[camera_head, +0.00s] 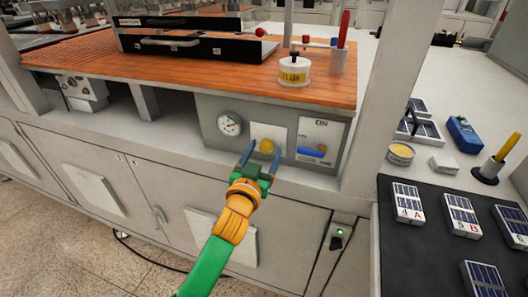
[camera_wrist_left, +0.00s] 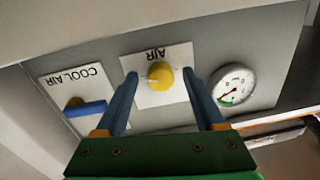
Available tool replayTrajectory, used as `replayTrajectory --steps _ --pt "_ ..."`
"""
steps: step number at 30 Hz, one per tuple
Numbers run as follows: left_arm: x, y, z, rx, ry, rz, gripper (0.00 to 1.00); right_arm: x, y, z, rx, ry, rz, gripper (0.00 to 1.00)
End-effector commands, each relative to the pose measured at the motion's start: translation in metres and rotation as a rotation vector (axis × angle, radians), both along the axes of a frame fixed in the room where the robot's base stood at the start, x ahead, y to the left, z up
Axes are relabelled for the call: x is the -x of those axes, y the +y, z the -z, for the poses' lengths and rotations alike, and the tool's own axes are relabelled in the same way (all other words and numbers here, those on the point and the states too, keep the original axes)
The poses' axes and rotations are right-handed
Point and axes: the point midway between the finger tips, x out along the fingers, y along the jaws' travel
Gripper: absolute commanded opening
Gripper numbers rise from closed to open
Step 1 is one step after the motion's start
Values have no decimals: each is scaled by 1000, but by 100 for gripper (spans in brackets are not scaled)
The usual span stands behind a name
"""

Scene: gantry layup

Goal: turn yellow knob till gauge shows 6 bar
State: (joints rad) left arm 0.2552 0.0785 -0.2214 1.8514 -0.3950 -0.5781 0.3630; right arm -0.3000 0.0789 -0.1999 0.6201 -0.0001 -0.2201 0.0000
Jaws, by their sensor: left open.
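The yellow knob (camera_head: 266,146) sits on a white plate on the grey panel under the wooden bench. In the left wrist view the knob (camera_wrist_left: 160,75) shows on the plate marked AIR, upside down. The round white gauge (camera_head: 229,124) is left of the knob; in the wrist view the gauge (camera_wrist_left: 233,86) is to its right. Its scale has a green part, but I cannot read the value. My left gripper (camera_head: 264,149) is open, with one blue finger on each side of the knob and gaps visible between. I cannot tell how deep the fingertips reach. My right gripper is not in view.
A blue lever (camera_head: 311,152) on a second plate, marked COOL AIR in the wrist view, is right of the knob. A white round pot (camera_head: 294,71) stands on the wooden bench (camera_head: 225,80) above. A dark mat (camera_head: 430,240) with several small panels lies at right.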

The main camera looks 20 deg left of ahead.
Motion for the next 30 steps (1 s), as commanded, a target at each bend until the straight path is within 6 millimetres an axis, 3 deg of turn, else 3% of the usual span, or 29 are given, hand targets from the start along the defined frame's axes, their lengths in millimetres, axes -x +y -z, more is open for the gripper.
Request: replayTrajectory --steps 8,16,17,24,29,30 --pt "-3 0 1 0 1 0 71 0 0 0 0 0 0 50" --pt "-3 0 1 0 1 0 1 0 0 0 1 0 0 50" --pt "-3 0 1 0 1 1 0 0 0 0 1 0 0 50" --pt "-3 0 0 -131 -4 0 0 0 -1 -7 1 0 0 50" --pt "-3 0 0 -127 -5 0 0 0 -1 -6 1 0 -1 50" --pt "-3 0 0 -127 -5 0 49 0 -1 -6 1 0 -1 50"
